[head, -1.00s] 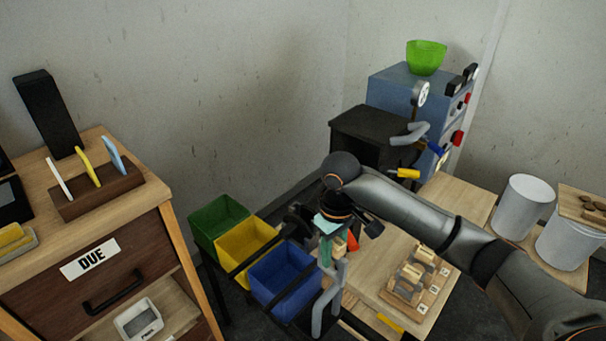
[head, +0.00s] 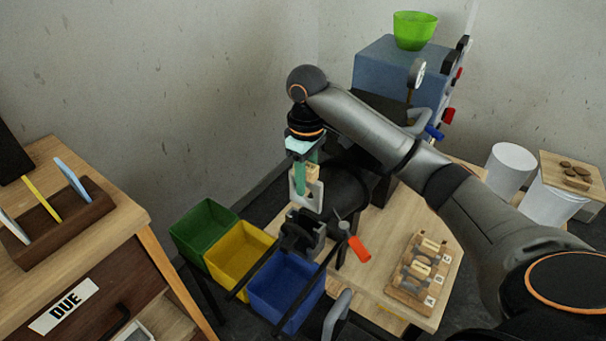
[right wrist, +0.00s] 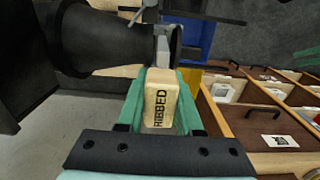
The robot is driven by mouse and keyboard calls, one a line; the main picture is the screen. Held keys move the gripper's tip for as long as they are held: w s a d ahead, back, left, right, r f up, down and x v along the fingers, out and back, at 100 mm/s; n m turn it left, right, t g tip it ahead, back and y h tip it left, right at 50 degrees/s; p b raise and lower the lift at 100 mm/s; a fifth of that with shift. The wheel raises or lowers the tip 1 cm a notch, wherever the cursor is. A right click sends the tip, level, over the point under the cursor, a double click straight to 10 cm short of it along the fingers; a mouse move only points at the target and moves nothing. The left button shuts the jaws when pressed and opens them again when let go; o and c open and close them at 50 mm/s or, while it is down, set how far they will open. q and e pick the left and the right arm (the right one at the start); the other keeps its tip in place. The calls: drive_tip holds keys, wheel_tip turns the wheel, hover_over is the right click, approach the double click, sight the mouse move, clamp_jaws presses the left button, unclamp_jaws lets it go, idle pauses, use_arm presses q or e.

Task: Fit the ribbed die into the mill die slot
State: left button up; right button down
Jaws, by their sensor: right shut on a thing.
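The ribbed die, a pale block with a RIBBED label, shows in the right wrist view (right wrist: 161,104) between the green fingers of my right gripper (right wrist: 160,90). In the head view the die (head: 312,174) is partly hidden by the right gripper (head: 306,178). The gripper is shut on it and holds it above the bench. The black mill (head: 345,195) stands right beside the gripper. Its dark barrel also shows in the right wrist view (right wrist: 90,40). I cannot make out the die slot clearly. My left gripper is not in view.
Green (head: 203,232), yellow (head: 240,255) and blue (head: 286,285) bins stand left of the mill. A red-handled tool (head: 358,248) is by the mill. A wooden rack (head: 424,268) of labelled pieces sits on the bench. A blue cabinet (head: 390,68) stands behind.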

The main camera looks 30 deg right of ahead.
sight(306, 206)
drive_tip(key=shift+f, duration=2.1)
drive_tip(key=shift+f+b, duration=0.35)
drive_tip(key=shift+f, duration=2.85)
drive_tip(key=c, duration=0.9)
unclamp_jaws()
drive_tip(key=shift+r+p, duration=0.35)
drive_tip(key=shift+r, duration=0.25)
clamp_jaws()
drive_tip(key=shift+f, duration=0.1)
